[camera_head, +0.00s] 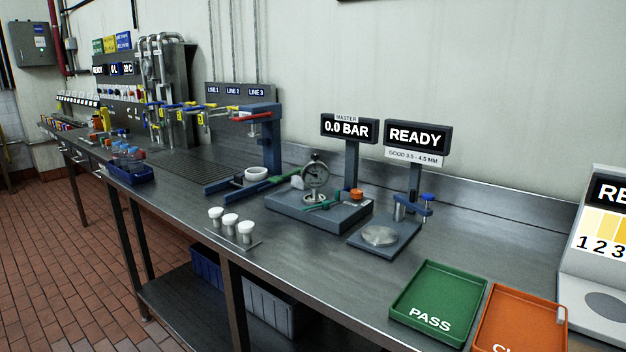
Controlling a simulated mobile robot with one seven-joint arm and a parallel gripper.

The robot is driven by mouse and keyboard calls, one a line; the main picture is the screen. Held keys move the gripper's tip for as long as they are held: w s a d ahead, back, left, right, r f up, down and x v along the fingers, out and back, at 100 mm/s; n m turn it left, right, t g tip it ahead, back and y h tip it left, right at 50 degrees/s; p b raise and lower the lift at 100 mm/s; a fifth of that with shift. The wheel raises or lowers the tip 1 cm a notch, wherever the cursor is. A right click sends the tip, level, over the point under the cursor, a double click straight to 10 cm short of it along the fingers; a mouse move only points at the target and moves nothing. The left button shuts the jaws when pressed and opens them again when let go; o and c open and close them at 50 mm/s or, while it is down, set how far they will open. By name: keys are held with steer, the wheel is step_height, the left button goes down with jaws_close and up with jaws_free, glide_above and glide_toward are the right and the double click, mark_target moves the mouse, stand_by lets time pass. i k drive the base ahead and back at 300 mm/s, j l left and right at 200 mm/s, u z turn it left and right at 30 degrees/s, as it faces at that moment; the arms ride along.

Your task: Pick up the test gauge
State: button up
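A round dial gauge (316,174) with a pale face stands upright on a dark grey block base (330,216) in the middle of the bench. It looks like the test gauge, but its label cannot be read. A green lever or handle (322,206) lies on the base in front of it, and an orange knob (356,195) sits to its right. A display above reads MASTER 0.0 BAR (348,129). My gripper is not in view.
A station with a silver disc (380,236) and a READY display (418,137) stands right of the gauge. Green PASS tray (440,285) and orange tray (530,310) lie at the front right. Several white-topped cups (230,220) stand near the front edge. Bare bench lies between.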

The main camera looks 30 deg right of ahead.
mark_target(314, 175)
steer(key=i+j+z, duration=0.1)
steer(key=z, duration=0.3)
steer(key=i+j+z, duration=0.15)
steer(key=z, duration=0.3)
steer(key=i+j+z, duration=0.1)
steer(key=z, duration=0.3)
steer(key=i+j+z, duration=0.15)
steer(key=j, duration=0.2)
steer(key=j+z, duration=0.15)
steer(key=j, duration=0.15)
steer(key=i+j+z, duration=0.15)
steer(key=j, duration=0.2)
steer(key=i+j, duration=0.1)
steer(key=j, duration=0.4)
steer(key=i+j+z, duration=0.1)
steer(key=j, duration=0.45)
